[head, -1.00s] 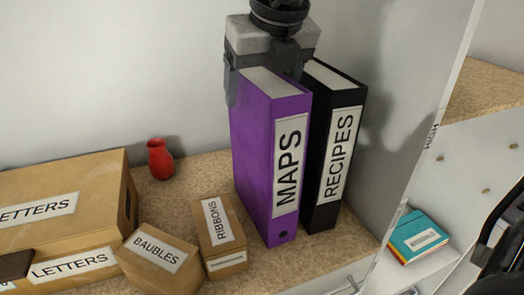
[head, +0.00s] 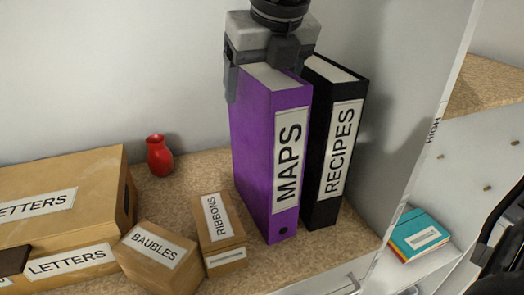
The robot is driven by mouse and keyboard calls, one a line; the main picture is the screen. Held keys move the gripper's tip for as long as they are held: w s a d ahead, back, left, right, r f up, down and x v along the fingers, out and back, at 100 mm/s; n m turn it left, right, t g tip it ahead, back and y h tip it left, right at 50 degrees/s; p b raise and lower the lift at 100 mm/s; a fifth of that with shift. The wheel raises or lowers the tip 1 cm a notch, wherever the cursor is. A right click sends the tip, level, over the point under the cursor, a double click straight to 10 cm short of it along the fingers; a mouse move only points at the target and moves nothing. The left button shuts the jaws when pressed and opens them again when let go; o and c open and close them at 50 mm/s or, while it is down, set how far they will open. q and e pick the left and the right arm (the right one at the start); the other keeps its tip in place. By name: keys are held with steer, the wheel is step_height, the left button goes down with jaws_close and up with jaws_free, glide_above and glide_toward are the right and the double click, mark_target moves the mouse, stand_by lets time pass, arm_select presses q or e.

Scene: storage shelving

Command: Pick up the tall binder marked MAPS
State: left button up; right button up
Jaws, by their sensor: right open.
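The tall purple binder marked MAPS (head: 257,150) stands upright on the shelf, its labelled spine facing me. My right gripper (head: 266,74) is above it, pointing down, jaws open around the binder's top. One finger is at the binder's left side; the other is near its right top edge, partly hidden. I cannot tell whether either finger touches it. My left gripper is not in view.
A black RECIPES binder (head: 324,212) stands close against the right of MAPS. A RIBBONS box (head: 225,252), a BAUBLES box (head: 150,265), LETTERS boxes (head: 75,175) and a red vase (head: 159,157) are on the left. A white panel (head: 400,130) rises at right.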

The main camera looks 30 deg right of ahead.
stand_by(0.4)
steer(key=c, duration=1.5)
jaws_close()
steer(key=shift+r, duration=0.1)
